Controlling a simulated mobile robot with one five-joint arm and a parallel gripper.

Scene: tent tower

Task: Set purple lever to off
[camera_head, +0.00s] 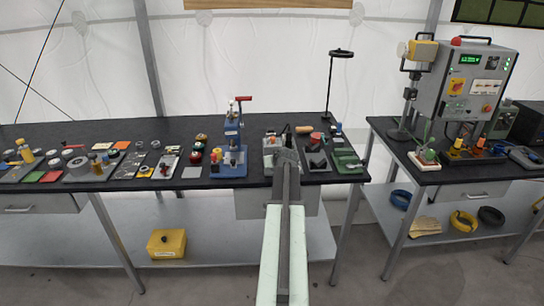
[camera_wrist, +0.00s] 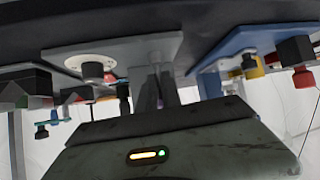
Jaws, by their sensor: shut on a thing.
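The wrist view looks upside down. A small purple sliver, taken as the purple lever (camera_wrist: 160,103), shows at my gripper's fingers, in front of a grey plate (camera_wrist: 118,50). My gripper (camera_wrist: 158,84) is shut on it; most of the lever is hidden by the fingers. In the head view my gripper (camera_head: 287,157) reaches the grey plate (camera_head: 270,141) near the front edge of the black table. The lever cannot be made out there, so its on or off position cannot be told.
A blue stand (camera_head: 230,168) with a red-handled press is close on the left. A green fixture (camera_head: 347,160) is close on the right. Several small parts crowd the table's left side. A grey control box (camera_head: 472,85) stands on the right table.

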